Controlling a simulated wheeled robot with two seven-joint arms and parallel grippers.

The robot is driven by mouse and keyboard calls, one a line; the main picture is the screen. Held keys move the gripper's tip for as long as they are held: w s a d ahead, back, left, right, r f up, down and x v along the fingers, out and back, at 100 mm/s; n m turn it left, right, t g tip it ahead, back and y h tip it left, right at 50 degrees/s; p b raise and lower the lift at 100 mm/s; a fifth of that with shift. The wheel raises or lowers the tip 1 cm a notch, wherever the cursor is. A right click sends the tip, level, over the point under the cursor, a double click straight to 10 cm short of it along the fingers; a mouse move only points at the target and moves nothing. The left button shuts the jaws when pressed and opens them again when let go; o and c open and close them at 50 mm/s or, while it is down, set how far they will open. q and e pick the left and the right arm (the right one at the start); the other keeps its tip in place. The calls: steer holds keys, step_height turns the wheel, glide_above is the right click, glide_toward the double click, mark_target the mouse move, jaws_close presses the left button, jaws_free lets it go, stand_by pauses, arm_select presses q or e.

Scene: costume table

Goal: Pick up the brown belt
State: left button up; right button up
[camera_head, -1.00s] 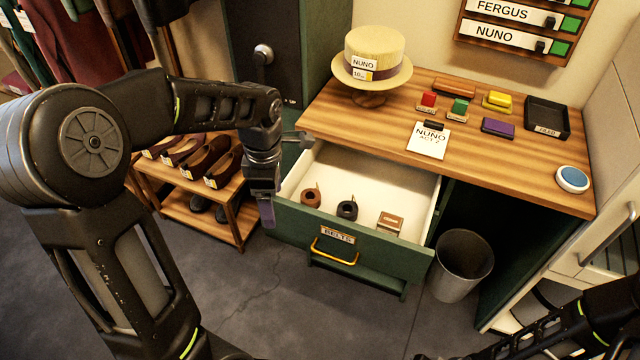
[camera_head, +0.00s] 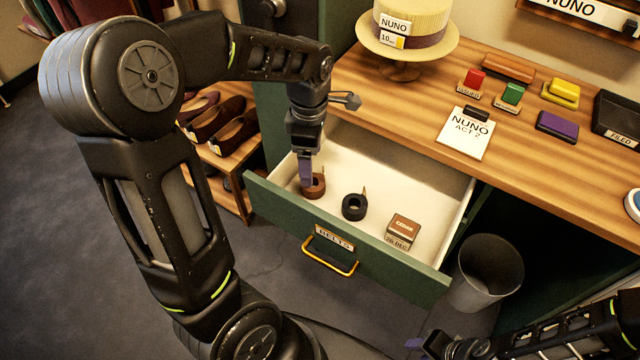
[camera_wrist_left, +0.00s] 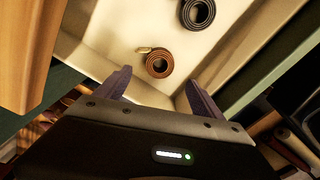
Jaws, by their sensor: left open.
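The brown belt (camera_head: 315,187) lies coiled in the left part of the open drawer (camera_head: 285,218). It also shows in the left wrist view (camera_wrist_left: 160,65), with its buckle end sticking out. My left gripper (camera_head: 305,180) points down into the drawer at the brown belt. In the left wrist view its two fingers (camera_wrist_left: 158,90) are apart, with the belt beyond and between their tips, not visibly gripped. A black belt (camera_head: 354,207) lies coiled to the right of the brown one. My right gripper (camera_head: 425,342) is at the bottom edge, partly cut off.
The drawer front has a yellow handle (camera_head: 331,255). The desk top (camera_head: 400,100) holds a straw hat (camera_head: 410,30), a note and several stamps. A grey bin (camera_head: 487,270) stands to the right.

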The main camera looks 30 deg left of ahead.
mark_target(316, 182)
arm_select(q)
steer(key=shift+w+f, duration=0.25)
steer(key=shift+f, duration=0.05)
steer(key=shift+s, duration=0.1)
steer(key=shift+f, duration=1.3)
step_height(316, 182, down, 5)
steer(key=shift+d+f+b, duration=0.1)
steer(key=shift+d+b, duration=0.05)
steer(key=shift+b, duration=0.15)
steer(key=shift+c, duration=0.2)
